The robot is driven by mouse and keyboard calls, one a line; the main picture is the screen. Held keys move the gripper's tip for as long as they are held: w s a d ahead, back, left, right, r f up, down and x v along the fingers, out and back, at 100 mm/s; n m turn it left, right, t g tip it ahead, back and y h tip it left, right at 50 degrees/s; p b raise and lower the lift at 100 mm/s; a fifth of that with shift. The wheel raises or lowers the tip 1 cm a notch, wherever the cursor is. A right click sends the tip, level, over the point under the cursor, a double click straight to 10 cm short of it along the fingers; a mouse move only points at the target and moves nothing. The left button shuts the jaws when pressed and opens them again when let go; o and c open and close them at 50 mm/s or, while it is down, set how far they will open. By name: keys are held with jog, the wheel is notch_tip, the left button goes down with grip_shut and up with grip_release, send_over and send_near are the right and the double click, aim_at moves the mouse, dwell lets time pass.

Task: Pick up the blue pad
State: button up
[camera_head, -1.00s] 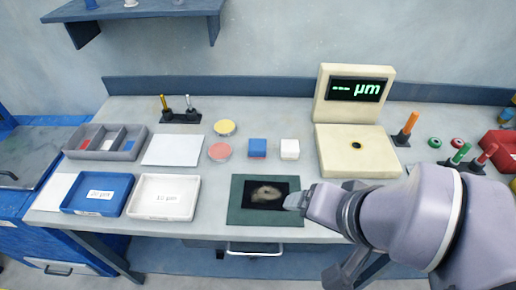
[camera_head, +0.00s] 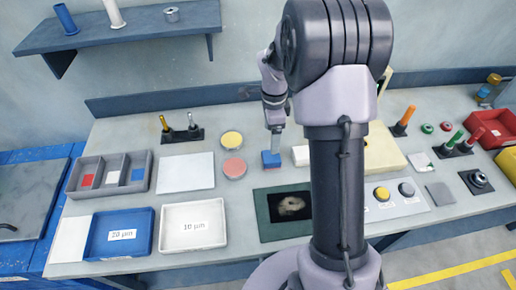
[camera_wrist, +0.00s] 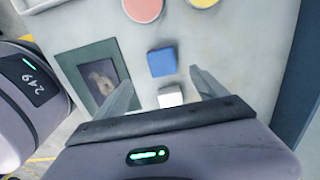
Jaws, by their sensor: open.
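A blue block (camera_head: 271,159) sits on the bench, left of a white block (camera_head: 300,155). In the wrist view, the blue block (camera_wrist: 162,62) lies ahead of the fingertips and the white block (camera_wrist: 170,97) shows between the fingers. My gripper (camera_head: 275,143) is above the blue block in the head view; in the wrist view my gripper (camera_wrist: 164,82) is open and empty. A small flat blue piece (camera_head: 138,174) also lies in the right compartment of the grey divided tray (camera_head: 150,165). I cannot tell which blue item is the pad.
Pink (camera_head: 235,168) and yellow (camera_head: 232,139) discs lie left of the blue block. A dark green mat (camera_head: 263,220) lies in front. The cream instrument (camera_head: 385,150) stands to the right, partly hidden by my arm. A white sheet (camera_head: 187,172) lies left.

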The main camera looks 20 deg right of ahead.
aim_at(271, 156)
notch_tip(271, 156, down, 8)
jog(key=shift+d+f+b, duration=0.15)
jog(key=shift+f+b, duration=0.05)
jog(key=shift+b, duration=0.75)
notch_tip(271, 156, down, 5)
jog(key=shift+w+d+r+b, duration=0.15)
jog(key=shift+b, duration=0.6)
jog(key=shift+r, duration=0.1)
jog(key=shift+c, duration=1.1)
jog(key=c, duration=1.4)
jog(key=shift+r+p, duration=0.3)
jog(key=shift+r, duration=0.3)
notch_tip(271, 156, up, 2)
jog(key=shift+r+p, duration=0.25)
jog(key=shift+p, duration=0.25)
jog(key=s, duration=0.5)
jog(key=s+r, duration=0.1)
jog(key=s, duration=0.4)
jog(key=s+p, duration=0.1)
jog(key=s, duration=0.5)
jog(key=shift+a+r, duration=0.15)
jog(key=shift+a, duration=0.1)
